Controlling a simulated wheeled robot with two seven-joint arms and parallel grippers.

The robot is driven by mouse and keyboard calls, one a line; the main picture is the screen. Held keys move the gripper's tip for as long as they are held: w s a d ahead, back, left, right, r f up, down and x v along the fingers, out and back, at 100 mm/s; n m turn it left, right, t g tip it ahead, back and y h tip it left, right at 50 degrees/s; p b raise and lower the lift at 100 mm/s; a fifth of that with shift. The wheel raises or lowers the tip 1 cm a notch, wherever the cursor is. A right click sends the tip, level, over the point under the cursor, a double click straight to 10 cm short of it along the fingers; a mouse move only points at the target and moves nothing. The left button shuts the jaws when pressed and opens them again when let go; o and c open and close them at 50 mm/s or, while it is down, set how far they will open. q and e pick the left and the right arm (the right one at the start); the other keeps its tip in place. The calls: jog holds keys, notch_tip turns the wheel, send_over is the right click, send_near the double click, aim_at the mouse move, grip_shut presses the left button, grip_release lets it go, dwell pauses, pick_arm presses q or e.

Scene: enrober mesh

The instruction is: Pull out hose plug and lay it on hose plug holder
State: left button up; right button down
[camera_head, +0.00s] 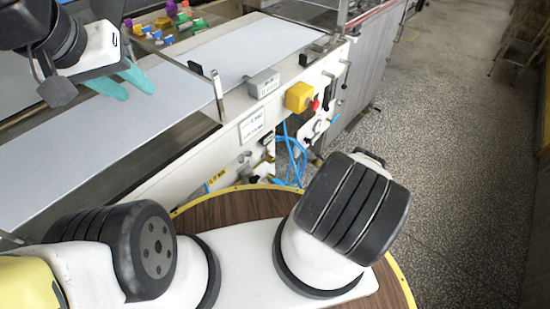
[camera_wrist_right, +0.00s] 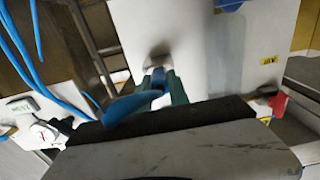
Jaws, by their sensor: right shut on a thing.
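In the right wrist view, my right gripper (camera_wrist_right: 158,88) is shut on the blue hose plug (camera_wrist_right: 158,77). The plug sits between the teal fingers, right in front of a round metal fitting (camera_wrist_right: 158,55) on a white panel. I cannot tell whether plug and fitting still touch. In the head view my right gripper is hidden behind my own arm. My left gripper (camera_head: 135,89) is at the upper left of the head view, over the pale belt, with its teal fingers apart and nothing between them. I cannot pick out the hose plug holder with certainty.
Blue hoses (camera_head: 291,152) hang at the machine's side and also show in the wrist view (camera_wrist_right: 35,60). A yellow box with a red button (camera_head: 300,97) and a grey box (camera_head: 263,83) are on the machine's edge. Open speckled floor (camera_head: 450,150) lies to the right.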

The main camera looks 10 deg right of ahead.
jog(key=c, duration=1.2)
grip_release()
jog(key=shift+o, duration=0.2)
jog(key=v, duration=0.7)
jog(key=shift+s+d, duration=0.25)
jog(key=shift+s, duration=0.05)
